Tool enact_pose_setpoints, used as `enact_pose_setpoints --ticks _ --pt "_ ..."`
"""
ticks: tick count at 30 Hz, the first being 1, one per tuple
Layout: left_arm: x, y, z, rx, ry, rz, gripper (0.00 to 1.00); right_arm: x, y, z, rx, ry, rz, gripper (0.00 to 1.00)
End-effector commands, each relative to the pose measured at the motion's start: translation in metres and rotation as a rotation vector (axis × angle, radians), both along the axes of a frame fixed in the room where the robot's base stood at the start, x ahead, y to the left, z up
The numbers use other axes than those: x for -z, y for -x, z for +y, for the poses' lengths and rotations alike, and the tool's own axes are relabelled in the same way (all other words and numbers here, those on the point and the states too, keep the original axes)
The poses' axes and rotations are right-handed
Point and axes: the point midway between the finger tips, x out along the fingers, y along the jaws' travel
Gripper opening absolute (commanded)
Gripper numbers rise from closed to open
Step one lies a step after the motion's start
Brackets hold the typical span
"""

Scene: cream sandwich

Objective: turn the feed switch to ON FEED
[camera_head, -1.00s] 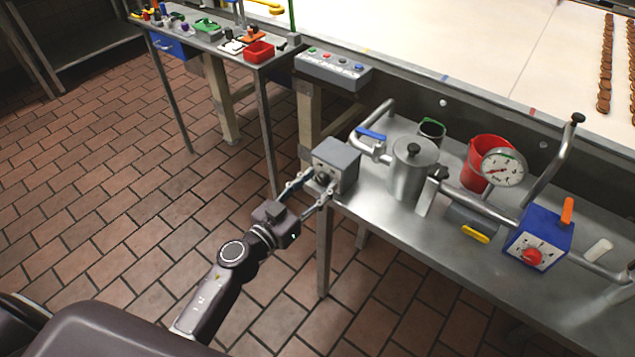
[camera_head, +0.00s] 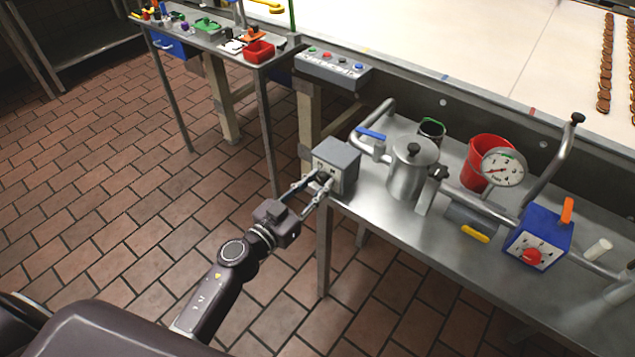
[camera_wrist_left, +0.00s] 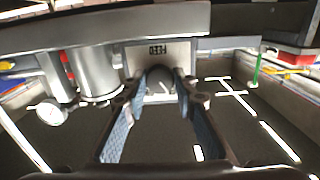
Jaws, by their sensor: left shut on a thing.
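The feed switch box (camera_head: 338,153) is a grey box at the left end of the steel bench, left of the metal canister. In the left wrist view its pale front plate (camera_wrist_left: 182,54) bears the word FEED. A dark knob (camera_wrist_left: 158,74) on this plate sits between my fingertips. My left gripper (camera_head: 323,184) reaches the box's front face and is shut on the knob. The fingers hide part of the knob and plate, so I cannot read the knob's setting. My right gripper is in neither view.
The metal canister (camera_head: 411,172) with a blue-handled pipe stands right of the box. A red bucket (camera_head: 488,158), a dial gauge (camera_head: 503,167) and a blue box with a red knob (camera_head: 539,243) are farther right. The tiled floor in front is clear.

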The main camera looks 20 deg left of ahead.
Motion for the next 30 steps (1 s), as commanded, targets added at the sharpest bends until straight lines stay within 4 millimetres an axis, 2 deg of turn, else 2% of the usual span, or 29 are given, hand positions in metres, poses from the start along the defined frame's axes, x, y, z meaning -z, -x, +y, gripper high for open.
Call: enact_pose_setpoints --ticks 8,30 --pt "0.0002 0.0001 0.0001 0.000 -0.177 -0.062 0.01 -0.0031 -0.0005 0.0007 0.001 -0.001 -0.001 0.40" --pt "0.0017 0.0004 -0.0004 0.001 -0.825 -0.298 0.01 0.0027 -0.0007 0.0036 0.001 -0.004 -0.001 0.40"
